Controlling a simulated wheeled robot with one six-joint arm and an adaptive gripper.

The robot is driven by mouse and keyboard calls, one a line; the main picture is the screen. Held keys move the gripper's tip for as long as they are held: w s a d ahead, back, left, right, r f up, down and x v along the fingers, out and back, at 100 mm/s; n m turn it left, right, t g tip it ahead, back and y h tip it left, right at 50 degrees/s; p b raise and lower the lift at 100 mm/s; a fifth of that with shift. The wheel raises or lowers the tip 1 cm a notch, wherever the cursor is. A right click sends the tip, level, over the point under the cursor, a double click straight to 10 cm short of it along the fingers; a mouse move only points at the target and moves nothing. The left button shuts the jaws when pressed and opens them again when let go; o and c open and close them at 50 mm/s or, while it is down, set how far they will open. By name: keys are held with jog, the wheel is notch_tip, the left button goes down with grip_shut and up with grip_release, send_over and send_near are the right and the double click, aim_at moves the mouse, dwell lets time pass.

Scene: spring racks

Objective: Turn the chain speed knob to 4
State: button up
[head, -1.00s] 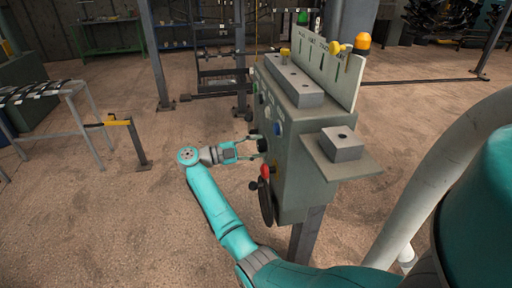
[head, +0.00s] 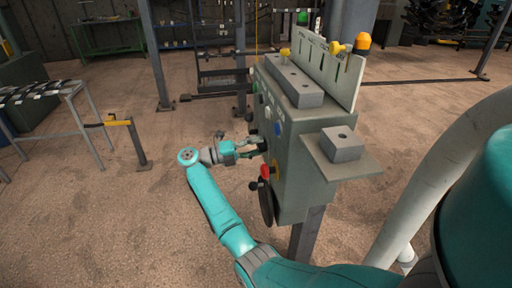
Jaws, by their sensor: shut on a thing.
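The grey control cabinet (head: 298,178) stands on a post, with its control face turned left and seen at a steep angle. My gripper (head: 259,146) is at that face, its fingers reaching a dark knob (head: 263,147) at mid height. It is shut on this knob, which is mostly hidden by the fingers. The knob's scale and its pointer cannot be read from here. Below it are a red knob (head: 265,171), a black handle (head: 253,186) and a dark handwheel (head: 266,204).
A grey block (head: 342,145) sits on the cabinet's side shelf (head: 366,169). A yellow-topped post (head: 119,123) and a rack table (head: 80,115) stand at left. The floor between them and my arm is clear.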

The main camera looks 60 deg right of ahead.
jog(key=shift+f, duration=0.1)
dwell(0.4)
jog(key=o, duration=1.2)
jog(key=shift+c, duration=0.2)
jog(key=shift+w+a, duration=0.1)
jog(key=v, duration=0.7)
jog(key=shift+w+a, duration=0.1)
jog(key=shift+a, duration=0.05)
